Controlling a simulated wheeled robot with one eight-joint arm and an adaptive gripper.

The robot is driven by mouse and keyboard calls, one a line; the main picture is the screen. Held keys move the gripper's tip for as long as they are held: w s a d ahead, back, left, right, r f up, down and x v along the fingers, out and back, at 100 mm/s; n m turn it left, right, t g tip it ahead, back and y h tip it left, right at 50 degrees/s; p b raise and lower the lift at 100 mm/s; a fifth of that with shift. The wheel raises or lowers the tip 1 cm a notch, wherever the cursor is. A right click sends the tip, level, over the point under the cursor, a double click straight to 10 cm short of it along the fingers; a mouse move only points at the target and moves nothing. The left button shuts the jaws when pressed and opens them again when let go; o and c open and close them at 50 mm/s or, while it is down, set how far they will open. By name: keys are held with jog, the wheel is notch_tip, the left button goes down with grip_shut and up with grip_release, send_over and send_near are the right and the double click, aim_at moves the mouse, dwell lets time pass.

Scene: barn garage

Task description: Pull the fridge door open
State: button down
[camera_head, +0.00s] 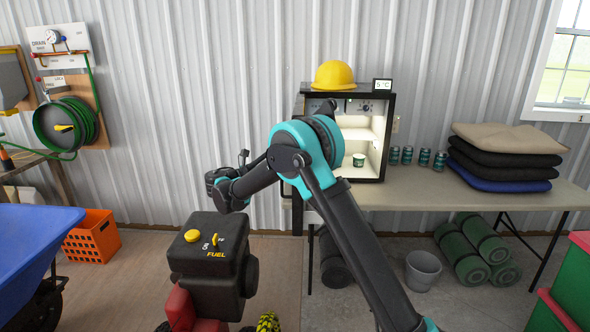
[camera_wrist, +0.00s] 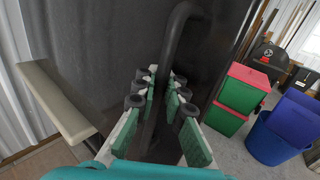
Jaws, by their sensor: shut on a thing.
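The small dark fridge (camera_head: 386,135) stands on the table against the wall. Its lit, pale inside and shelves show, with one green can (camera_head: 358,160) in it. The door stands open, swung out at the left side. In the head view it is seen nearly edge-on as a dark strip (camera_head: 298,112), partly behind my arm. In the wrist view the dark door panel (camera_wrist: 90,50) fills the middle, with its curved dark handle (camera_wrist: 172,45). My gripper (camera_wrist: 162,82) is shut around this handle. In the head view my gripper's fingers are hidden by my arm.
A yellow hard hat (camera_head: 334,75) and a small display (camera_head: 382,85) sit on the fridge. Several cans (camera_head: 408,156) and stacked cushions (camera_head: 505,155) are on the table (camera_head: 440,192). A black fuel machine (camera_head: 208,262) stands in front at left. Red and green boxes (camera_wrist: 240,88) stand right.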

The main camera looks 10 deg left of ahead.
jog(key=shift+a+m+g+h, duration=0.5)
jog(key=shift+a+g, duration=0.1)
jog(key=shift+a, duration=1.1)
jog(key=c, duration=1.7)
grip_release()
jog(key=shift+c, duration=0.2)
jog(key=shift+o, duration=0.8)
jog(key=shift+w, duration=0.1)
jog(key=v, duration=1.2)
